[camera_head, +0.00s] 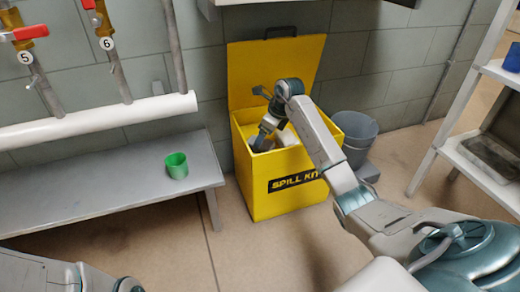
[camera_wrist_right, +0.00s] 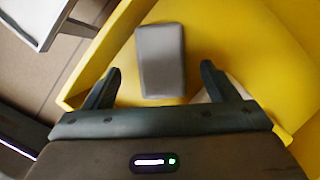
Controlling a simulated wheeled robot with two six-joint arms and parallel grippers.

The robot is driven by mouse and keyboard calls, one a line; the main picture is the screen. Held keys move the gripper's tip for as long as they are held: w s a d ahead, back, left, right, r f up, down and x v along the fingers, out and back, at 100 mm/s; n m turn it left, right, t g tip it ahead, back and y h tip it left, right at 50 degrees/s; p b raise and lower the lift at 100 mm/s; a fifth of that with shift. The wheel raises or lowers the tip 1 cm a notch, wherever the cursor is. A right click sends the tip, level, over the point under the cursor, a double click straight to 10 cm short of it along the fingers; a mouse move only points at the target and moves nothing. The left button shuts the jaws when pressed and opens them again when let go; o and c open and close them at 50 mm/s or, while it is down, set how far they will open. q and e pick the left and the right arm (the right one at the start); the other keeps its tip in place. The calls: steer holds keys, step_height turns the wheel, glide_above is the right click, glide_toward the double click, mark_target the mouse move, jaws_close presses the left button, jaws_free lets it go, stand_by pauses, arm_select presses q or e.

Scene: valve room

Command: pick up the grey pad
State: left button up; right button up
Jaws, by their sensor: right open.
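The grey pad (camera_wrist_right: 160,60) is a small rounded block inside the yellow spill kit box (camera_head: 255,195), whose lid stands open. My right gripper (camera_wrist_right: 161,72) is open, with one finger on each side of the pad's near part in the right wrist view. I see no finger touching the pad, and the depth between them is hard to tell. In the head view my right gripper (camera_head: 261,143) reaches down into the box, and I cannot clearly make out the pad there. My left gripper is out of view; only part of that arm shows at the bottom left.
A white item (camera_head: 286,137) also lies in the box, beside the right finger in the wrist view (camera_wrist_right: 236,90). A grey bucket (camera_head: 355,135) stands right of the box. A grey bench (camera_head: 90,195) with a green cup (camera_head: 177,166) is at left, shelving (camera_head: 485,170) at right.

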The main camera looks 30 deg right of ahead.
steer(key=b+x, duration=0.3)
steer(key=x, duration=0.1)
steer(key=shift+w+f+b, duration=0.1)
steer(key=shift+f+b, duration=0.05)
steer(key=shift+b, duration=0.15)
steer(key=shift+w+a+f, duration=0.15)
steer(key=shift+w+f, duration=0.05)
steer(key=shift+f, duration=0.1)
steer(key=shift+r, duration=0.1)
steer(key=c, duration=1.1)
